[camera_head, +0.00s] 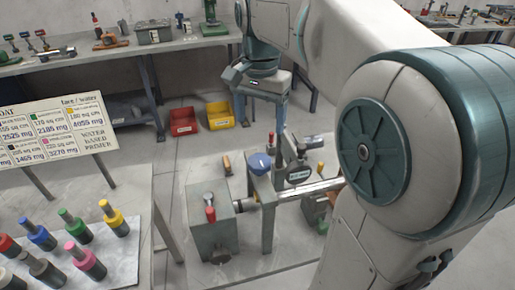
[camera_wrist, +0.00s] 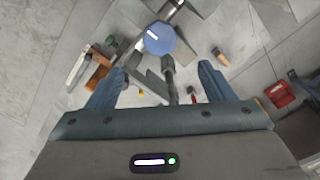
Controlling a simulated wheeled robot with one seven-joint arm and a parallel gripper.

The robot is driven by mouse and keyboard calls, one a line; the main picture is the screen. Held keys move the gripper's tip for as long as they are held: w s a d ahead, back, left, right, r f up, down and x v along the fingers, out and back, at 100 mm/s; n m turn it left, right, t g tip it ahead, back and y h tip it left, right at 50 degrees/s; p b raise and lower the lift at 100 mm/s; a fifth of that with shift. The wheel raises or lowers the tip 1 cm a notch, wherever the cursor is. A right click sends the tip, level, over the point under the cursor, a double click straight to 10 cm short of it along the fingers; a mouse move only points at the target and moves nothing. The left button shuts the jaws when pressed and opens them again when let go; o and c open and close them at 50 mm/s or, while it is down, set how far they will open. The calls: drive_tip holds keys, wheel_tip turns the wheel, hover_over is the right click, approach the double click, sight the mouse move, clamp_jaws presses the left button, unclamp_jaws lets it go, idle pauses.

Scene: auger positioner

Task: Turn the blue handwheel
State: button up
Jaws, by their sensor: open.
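The blue handwheel (camera_head: 260,163) sits on top of a grey machine with a metal shaft, on a bench top in the middle of the head view. In the wrist view it is a blue faceted disc (camera_wrist: 159,38) with a white mark, at the top centre. My gripper (camera_head: 280,112) is above and slightly right of the handwheel in the head view. In the wrist view my gripper (camera_wrist: 162,76) has its two blue fingers spread wide, nothing between them held. The handwheel lies beyond the fingertips, apart from them.
A grey box with a red knob (camera_head: 210,214) stands left of the handwheel. Red (camera_head: 183,121) and yellow (camera_head: 219,115) bins sit on the floor behind. A sign (camera_head: 55,132) and a tray of coloured bottles (camera_head: 85,262) are at the left. Small loose parts lie around the machine.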

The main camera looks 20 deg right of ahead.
sight(260, 159)
wheel_tip(260, 159, down, 12)
drive_tip(key=shift+f, duration=0.1)
idle(0.4)
drive_tip(key=c, duration=1)
drive_tip(key=shift+o, duration=0.2)
drive_tip(key=shift+n, duration=0.3)
